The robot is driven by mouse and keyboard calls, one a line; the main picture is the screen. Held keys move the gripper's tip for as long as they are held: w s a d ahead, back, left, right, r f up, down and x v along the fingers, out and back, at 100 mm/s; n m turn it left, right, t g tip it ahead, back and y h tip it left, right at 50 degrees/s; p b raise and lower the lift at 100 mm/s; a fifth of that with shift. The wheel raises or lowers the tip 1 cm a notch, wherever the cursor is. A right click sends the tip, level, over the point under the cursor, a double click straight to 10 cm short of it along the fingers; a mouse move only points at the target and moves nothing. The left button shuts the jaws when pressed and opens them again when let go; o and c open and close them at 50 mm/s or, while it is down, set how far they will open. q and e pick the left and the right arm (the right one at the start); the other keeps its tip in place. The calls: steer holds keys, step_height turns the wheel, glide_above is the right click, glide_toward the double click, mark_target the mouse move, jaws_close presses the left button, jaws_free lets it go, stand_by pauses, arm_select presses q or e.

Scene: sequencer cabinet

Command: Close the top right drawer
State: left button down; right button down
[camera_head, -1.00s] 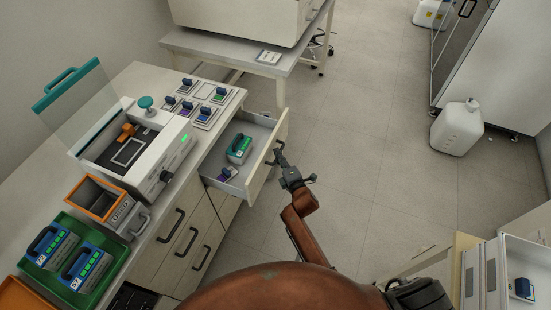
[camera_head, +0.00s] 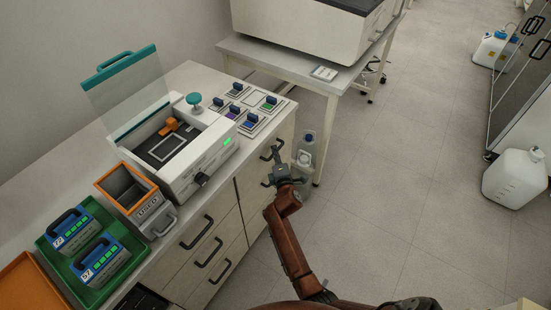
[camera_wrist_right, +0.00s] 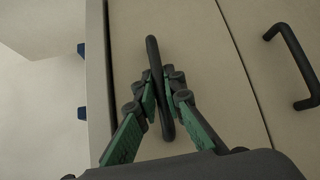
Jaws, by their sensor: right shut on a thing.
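The top right drawer (camera_head: 262,154) is flush with the cabinet front at the right end of the counter, and its inside is hidden. Its black handle also shows in the right wrist view (camera_wrist_right: 152,62), standing between the fingers. My right gripper (camera_head: 276,166) is at this handle. In the right wrist view the green-padded fingers (camera_wrist_right: 161,90) are shut on the handle, one on each side. My left gripper is not in view.
The counter holds a white machine (camera_head: 180,150) with a raised clear lid, an orange-rimmed box (camera_head: 128,185) and a green tray (camera_head: 100,285) with two cartridges. White bottles stand on the floor beyond the cabinet.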

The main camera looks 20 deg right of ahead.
steer(key=shift+w+a+f, duration=0.1)
steer(key=shift+w+a, duration=0.2)
steer(key=shift+a, duration=0.05)
steer(key=c, duration=2.1)
jaws_free()
steer(key=shift+w, duration=0.1)
steer(key=shift+o, duration=0.4)
steer(key=v, duration=1.2)
